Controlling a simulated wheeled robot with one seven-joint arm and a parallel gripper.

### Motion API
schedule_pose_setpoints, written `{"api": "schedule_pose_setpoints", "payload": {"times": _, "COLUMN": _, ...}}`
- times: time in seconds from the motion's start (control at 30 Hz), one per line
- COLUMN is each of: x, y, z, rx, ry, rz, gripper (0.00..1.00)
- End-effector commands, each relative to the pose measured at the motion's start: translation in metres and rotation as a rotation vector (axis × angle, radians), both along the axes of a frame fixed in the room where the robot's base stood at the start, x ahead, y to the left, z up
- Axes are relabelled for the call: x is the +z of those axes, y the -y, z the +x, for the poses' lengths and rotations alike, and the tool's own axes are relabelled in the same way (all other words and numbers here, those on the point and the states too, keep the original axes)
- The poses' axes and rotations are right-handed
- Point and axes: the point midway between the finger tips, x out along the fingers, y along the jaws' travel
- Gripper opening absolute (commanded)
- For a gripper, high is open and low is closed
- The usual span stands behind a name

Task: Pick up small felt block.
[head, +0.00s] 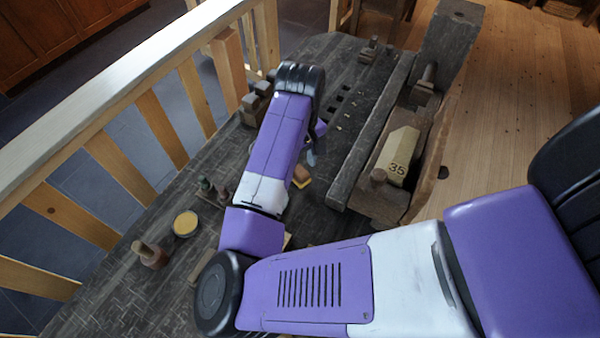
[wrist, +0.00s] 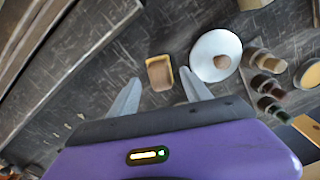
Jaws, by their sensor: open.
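What I take to be the small felt block (wrist: 158,74), brown with a yellow edge, lies on the dark workbench. In the wrist view it sits between and just beyond the tips of my gripper (wrist: 160,82), apart from both fingers. The fingers are spread and empty. In the head view the block (head: 301,181) shows just right of my forearm. One grey finger of my gripper (head: 311,157) shows above it; the rest is hidden behind my arm. I cannot tell the exact height of the fingers over the block.
A white round dish (wrist: 214,65) with a small brown piece stands close to the right finger. Several small turned pieces (wrist: 264,83) stand further right. A yellow-topped round tin (head: 185,223) is at left. A wooden vise block marked 35 (head: 398,160) stands at right. A railing (head: 160,118) runs left.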

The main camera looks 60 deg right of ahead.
Motion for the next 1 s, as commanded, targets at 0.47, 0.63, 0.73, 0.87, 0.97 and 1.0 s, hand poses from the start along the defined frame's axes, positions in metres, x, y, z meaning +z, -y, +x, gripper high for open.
{"api": "schedule_pose_setpoints", "payload": {"times": 0.47, "x": -0.025, "y": -0.001, "z": 0.000, "rx": -0.001, "ry": 0.000, "rz": 0.000, "gripper": 0.56}}
{"api": "schedule_pose_setpoints", "payload": {"times": 0.63, "x": -0.025, "y": 0.000, "z": 0.000, "rx": -0.001, "ry": 0.001, "rz": 0.000, "gripper": 0.23}}
{"api": "schedule_pose_setpoints", "payload": {"times": 0.73, "x": -0.025, "y": 0.000, "z": 0.000, "rx": -0.001, "ry": 0.001, "rz": 0.000, "gripper": 0.03}}
{"api": "schedule_pose_setpoints", "payload": {"times": 0.87, "x": -0.025, "y": 0.000, "z": 0.000, "rx": -0.001, "ry": 0.001, "rz": 0.000, "gripper": 0.00}}
{"api": "schedule_pose_setpoints", "payload": {"times": 0.97, "x": -0.024, "y": 0.000, "z": 0.000, "rx": -0.001, "ry": 0.001, "rz": 0.000, "gripper": 0.00}}
{"api": "schedule_pose_setpoints", "payload": {"times": 1.0, "x": -0.024, "y": 0.000, "z": 0.000, "rx": -0.001, "ry": 0.001, "rz": -0.001, "gripper": 0.00}}
